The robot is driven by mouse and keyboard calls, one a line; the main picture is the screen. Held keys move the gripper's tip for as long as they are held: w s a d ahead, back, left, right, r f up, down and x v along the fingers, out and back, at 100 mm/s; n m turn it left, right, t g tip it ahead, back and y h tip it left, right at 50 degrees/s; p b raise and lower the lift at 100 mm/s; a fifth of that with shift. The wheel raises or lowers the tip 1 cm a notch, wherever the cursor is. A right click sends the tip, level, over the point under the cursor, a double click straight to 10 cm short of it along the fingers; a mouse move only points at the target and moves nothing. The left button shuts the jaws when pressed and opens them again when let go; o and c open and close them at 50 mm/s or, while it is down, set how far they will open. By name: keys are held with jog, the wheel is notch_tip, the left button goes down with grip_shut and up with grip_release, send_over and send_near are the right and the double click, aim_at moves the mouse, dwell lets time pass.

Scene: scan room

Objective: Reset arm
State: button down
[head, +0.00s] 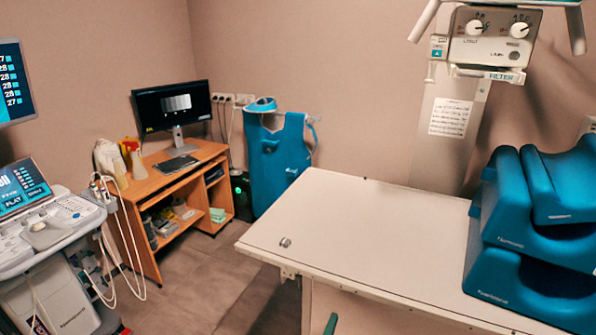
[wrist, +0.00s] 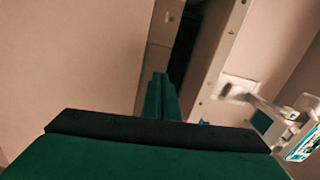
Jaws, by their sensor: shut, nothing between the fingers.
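My gripper (wrist: 160,82) shows in the wrist view as dark green fingers pressed together, with nothing between them. The fingers point away from the camera toward a tall upright panel (wrist: 218,60) with a dark opening. I cannot tell how far the fingertips are from it. In the head view only a small green tip, which may be part of my arm, shows at the bottom edge in front of the table. The rest of my arm is out of that view.
A white scan table (head: 370,235) with a small metal piece (head: 285,242) fills the right front. Blue cushions (head: 535,230) are stacked on it. An ultrasound cart (head: 50,235) stands left, a wooden desk (head: 165,190) behind. Floor (head: 205,280) between cart and table is clear.

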jog(key=s+a+n+t+y, duration=0.15)
jog(key=s+n, duration=0.45)
jog(key=s, duration=0.9)
jog(key=s+a+n+y, duration=0.3)
jog(key=s+n, duration=0.3)
jog(key=s, duration=0.8)
jog(key=s+a+r+n+g+y, duration=0.1)
jog(key=s+a+r+n, duration=0.1)
jog(key=s, duration=0.5)
jog(key=s+a+r+n+y, duration=0.1)
jog(key=s+a+r+n, duration=0.2)
jog(key=s+r, duration=0.3)
jog(key=s+a+r+n+g+y, duration=0.1)
jog(key=s+r+n, duration=0.3)
jog(key=s, duration=0.4)
jog(key=shift+a+n+g, duration=0.3)
jog(key=shift+a+g, duration=0.05)
jog(key=shift+a, duration=0.4)
jog(key=shift+r, duration=0.1)
